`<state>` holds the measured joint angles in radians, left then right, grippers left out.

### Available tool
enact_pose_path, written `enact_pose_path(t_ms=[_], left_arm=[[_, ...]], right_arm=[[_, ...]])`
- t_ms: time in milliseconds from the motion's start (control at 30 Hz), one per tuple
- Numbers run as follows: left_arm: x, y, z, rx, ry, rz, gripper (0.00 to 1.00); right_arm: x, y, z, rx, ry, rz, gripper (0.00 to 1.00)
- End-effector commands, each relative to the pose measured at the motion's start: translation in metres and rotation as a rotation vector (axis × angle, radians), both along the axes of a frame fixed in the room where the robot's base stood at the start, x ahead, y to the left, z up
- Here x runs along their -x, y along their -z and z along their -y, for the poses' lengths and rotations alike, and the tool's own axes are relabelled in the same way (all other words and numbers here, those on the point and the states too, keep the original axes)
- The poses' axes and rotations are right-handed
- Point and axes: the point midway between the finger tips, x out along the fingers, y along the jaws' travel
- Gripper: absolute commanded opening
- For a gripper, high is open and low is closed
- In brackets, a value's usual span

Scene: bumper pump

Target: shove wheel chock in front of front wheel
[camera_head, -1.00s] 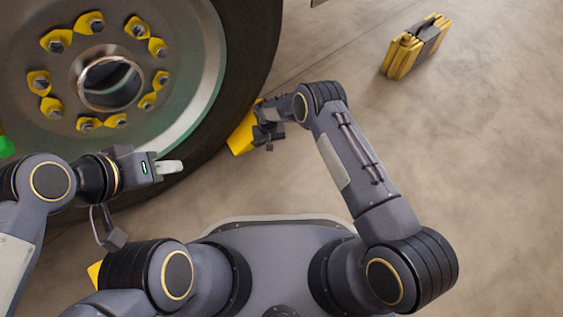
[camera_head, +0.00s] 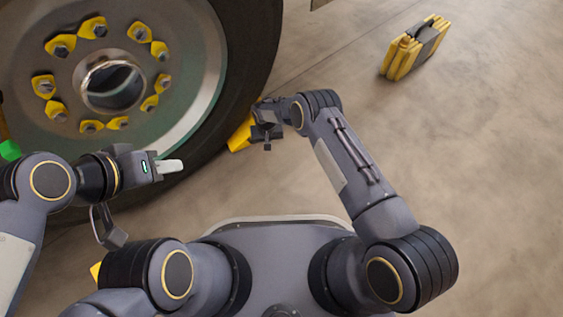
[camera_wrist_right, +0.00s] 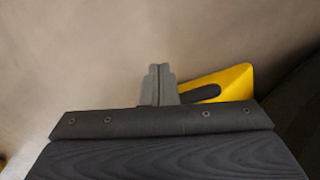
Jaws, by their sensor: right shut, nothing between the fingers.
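A large truck wheel (camera_head: 213,100) fills the upper left of the head view. A yellow wheel chock (camera_head: 239,137) lies on the floor against or very near the tyre's right lower edge, partly hidden by my right wrist. In the right wrist view the chock (camera_wrist_right: 237,82) shows a dark slot and sits just right of my right gripper (camera_wrist_right: 159,78). That gripper is shut and empty, its tips beside the chock; contact cannot be told. My left gripper (camera_head: 172,166) looks shut and empty, in front of the wheel's lower part.
A yellow and black case (camera_head: 413,48) stands on the floor at the upper right. A bit of another yellow object (camera_head: 95,271) shows behind my left arm. A green item (camera_head: 10,150) is at the left edge.

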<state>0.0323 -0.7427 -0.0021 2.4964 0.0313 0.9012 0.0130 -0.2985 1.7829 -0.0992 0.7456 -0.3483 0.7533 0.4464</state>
Motion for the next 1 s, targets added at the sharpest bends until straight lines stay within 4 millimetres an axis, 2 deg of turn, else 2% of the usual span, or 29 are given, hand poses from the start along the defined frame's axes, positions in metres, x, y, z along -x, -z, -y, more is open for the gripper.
enact_pose_path(t_ms=[500, 733, 1000], left_arm=[[0.0, -0.017, 0.0, 0.0, 0.0, 0.0, 0.36], [0.0, -0.019, 0.0, 0.0, 0.0, 0.0, 0.36], [0.0, -0.028, 0.0, 0.0, 0.0, 0.0, 0.36]], right_arm=[[0.011, -0.001, 0.011, 0.001, 0.001, -0.001, 0.0], [0.013, -0.001, 0.012, 0.0, 0.001, -0.001, 0.0], [0.012, -0.017, 0.012, 0.0, 0.0, 0.001, 0.0]])
